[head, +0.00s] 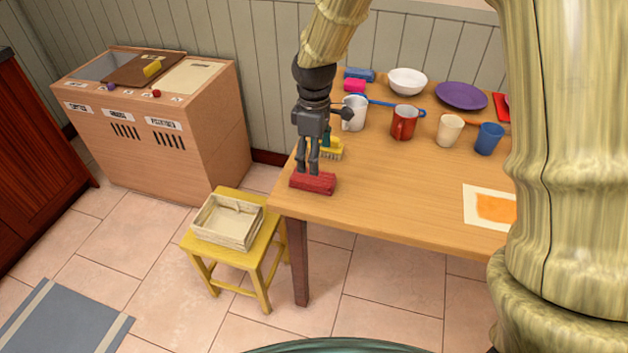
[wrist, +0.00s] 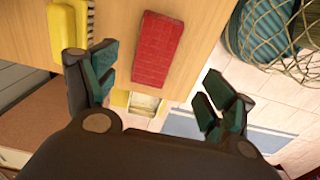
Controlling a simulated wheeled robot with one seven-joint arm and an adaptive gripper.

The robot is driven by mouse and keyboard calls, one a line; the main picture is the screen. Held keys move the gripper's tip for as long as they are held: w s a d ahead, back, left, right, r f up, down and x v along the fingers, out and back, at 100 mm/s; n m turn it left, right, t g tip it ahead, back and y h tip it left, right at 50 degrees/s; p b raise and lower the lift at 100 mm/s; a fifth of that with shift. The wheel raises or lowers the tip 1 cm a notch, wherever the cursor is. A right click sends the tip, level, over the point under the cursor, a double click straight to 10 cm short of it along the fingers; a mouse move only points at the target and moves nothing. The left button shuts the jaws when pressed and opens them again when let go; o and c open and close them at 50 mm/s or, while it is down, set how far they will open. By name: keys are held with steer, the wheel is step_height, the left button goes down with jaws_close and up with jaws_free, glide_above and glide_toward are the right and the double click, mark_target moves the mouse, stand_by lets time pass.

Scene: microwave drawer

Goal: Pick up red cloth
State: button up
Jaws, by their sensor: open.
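The red cloth (head: 313,182) is a folded, block-like piece lying on the wooden table near its left front corner. It also shows in the wrist view (wrist: 157,48), upper middle. My gripper (head: 308,164) points down just above the cloth in the head view. In the wrist view my gripper (wrist: 153,98) has its two fingers wide apart with nothing between them, and the cloth lies ahead of the gap. Whether the fingertips touch the cloth cannot be told.
On the wooden table (head: 390,205) a yellow brush (head: 331,153) lies close behind the gripper. Several mugs, a white bowl (head: 407,81) and a purple plate (head: 461,96) stand farther back. A yellow stool (head: 262,250) with a basket (head: 228,220) stands left of the table. The table's middle is clear.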

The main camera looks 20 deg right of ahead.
mark_target(313, 180)
steer(key=shift+w+f, duration=0.15)
steer(key=shift+f, duration=1.3)
steer(key=shift+w+f, duration=0.15)
steer(key=shift+f, duration=1.35)
steer(key=shift+w+f, duration=0.15)
steer(key=shift+f, duration=1.3)
steer(key=shift+c, duration=0.2)
steer(key=c, duration=1)
